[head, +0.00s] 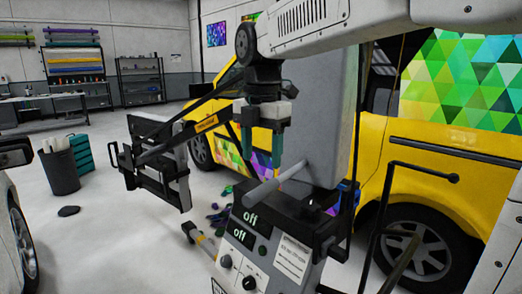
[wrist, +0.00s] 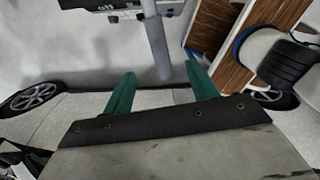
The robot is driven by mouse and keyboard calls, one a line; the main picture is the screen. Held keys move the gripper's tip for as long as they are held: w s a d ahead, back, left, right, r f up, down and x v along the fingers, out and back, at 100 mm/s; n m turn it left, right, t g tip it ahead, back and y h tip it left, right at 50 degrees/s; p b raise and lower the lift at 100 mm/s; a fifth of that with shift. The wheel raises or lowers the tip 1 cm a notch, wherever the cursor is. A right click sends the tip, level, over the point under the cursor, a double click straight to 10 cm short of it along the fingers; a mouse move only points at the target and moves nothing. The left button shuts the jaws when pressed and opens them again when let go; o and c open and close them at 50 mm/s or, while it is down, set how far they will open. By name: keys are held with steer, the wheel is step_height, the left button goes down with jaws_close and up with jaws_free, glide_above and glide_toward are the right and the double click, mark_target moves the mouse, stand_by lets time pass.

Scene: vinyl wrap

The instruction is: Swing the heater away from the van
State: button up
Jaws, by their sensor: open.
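The heater (head: 160,165), a dark frame with grey panels, hangs at the left end of a black boom with a yellow label (head: 207,124). It stands apart from the yellow van (head: 372,150) in the head view. The heater's control box (head: 262,245) reads "off" on two displays. A grey handle bar (head: 277,185) sticks out above the box. My gripper (head: 263,172) points down with its teal fingers open and empty, just above the bar. In the wrist view, the grey bar (wrist: 157,45) appears between the fingertips (wrist: 160,70); contact cannot be told.
Part of a second car (head: 18,235) stands at the left edge. A dark bin (head: 60,170) and teal crates (head: 82,152) stand behind it. Coloured scraps (head: 222,212) lie on the floor by the van. Open floor (head: 110,250) lies between the cars.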

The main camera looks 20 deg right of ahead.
mark_target(261, 186)
steer(key=shift+f, duration=4.95)
steer(key=c, duration=1.2)
